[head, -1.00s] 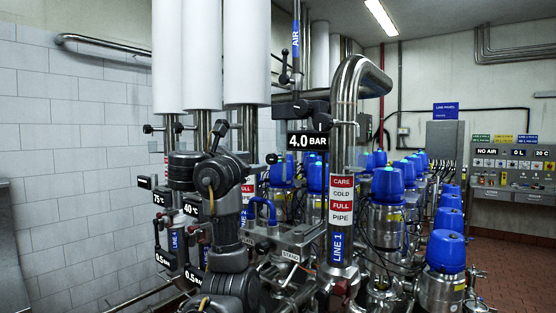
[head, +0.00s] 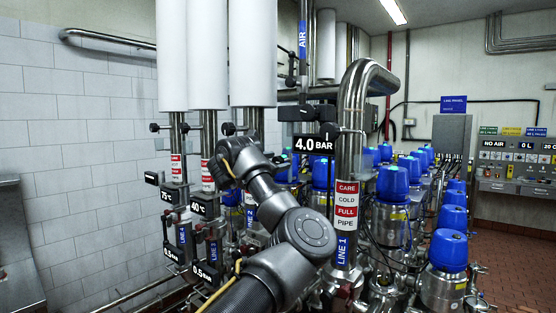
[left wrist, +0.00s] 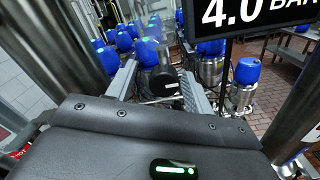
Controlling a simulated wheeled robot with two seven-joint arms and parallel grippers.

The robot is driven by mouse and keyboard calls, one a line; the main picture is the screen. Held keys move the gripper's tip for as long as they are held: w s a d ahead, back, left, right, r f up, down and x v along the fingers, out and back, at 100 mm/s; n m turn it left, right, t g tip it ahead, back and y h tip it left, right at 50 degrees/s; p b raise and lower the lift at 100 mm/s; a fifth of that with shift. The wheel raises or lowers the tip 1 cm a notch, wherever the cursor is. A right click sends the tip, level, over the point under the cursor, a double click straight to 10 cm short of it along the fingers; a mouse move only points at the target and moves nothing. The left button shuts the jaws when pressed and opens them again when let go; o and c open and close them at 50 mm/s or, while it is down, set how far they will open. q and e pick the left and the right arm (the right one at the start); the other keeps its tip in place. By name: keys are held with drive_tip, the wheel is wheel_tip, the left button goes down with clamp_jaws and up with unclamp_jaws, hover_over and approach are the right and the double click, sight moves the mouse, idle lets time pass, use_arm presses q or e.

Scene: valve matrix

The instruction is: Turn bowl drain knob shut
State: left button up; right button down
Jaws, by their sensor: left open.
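My left arm rises from the bottom of the head view, and its wrist end (head: 240,160) is in front of the white-clad pipes, left of the 4.0 BAR sign; the fingers are not clear there. In the left wrist view my left gripper (left wrist: 158,72) is open, with two grey fingers apart. A dark rounded part (left wrist: 163,86) shows between the fingers; I cannot tell its distance or whether it is the bowl drain knob. No knob can be surely named as the bowl drain. My right gripper is not in view.
The 4.0 BAR sign (head: 313,144) hangs beside the thick LINE 1 pipe (head: 347,205). It is close on the right in the left wrist view (left wrist: 248,14). Several blue-capped valves (head: 392,184) stand to the right. Open red floor (head: 510,245) lies at the far right.

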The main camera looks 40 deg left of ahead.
use_arm(q)
drive_tip(key=shift+w+d, duration=0.3)
drive_tip(key=shift+w, duration=0.05)
drive_tip(key=shift+a, duration=0.1)
